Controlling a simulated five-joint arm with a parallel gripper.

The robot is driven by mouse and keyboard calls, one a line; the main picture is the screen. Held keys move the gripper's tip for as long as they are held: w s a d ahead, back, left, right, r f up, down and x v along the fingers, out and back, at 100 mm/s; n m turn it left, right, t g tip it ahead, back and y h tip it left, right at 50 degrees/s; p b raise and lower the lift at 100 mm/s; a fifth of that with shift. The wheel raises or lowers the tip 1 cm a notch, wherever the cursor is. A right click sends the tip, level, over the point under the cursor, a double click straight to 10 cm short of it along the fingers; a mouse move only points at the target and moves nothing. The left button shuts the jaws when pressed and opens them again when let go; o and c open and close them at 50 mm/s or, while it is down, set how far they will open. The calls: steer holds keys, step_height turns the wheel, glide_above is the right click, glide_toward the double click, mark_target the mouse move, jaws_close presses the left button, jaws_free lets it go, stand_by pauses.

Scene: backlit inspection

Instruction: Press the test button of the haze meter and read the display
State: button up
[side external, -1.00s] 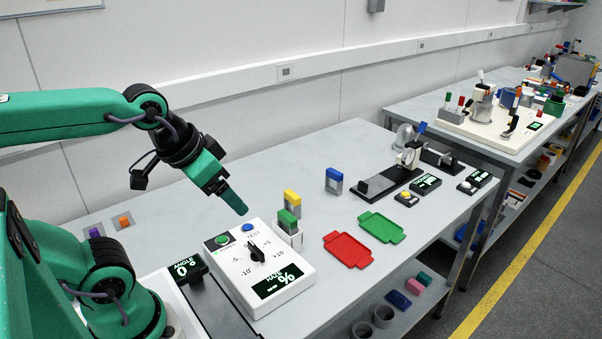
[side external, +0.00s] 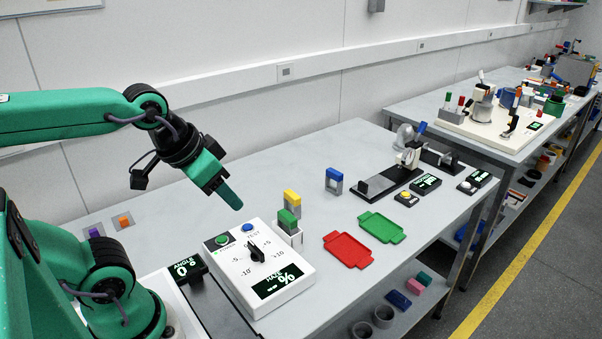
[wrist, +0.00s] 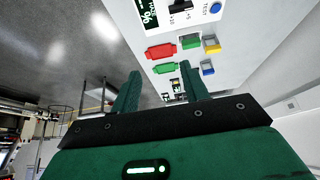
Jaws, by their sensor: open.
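The haze meter (side external: 290,268) is a white box on the bench, with a dark display (side external: 277,282) that reads HAZE and a % sign; I cannot make out a number. Its blue test button (side external: 247,227) is at the back edge, by the label TEST. The button also shows in the wrist view (wrist: 215,7) at the top right. A green button (side external: 222,240) and a black knob (side external: 257,251) are on the same panel. My gripper (side external: 239,205) is open and empty, above and apart from the meter, near the test button.
Green and yellow blocks (side external: 292,197) stand just right of the meter. Red (side external: 348,251) and green (side external: 381,227) trays lie farther right, a blue block (side external: 334,175) behind. An angle display (side external: 184,269) is left of the meter. The bench behind the meter is mostly clear.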

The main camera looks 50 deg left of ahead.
jaws_close()
stand_by(1.4)
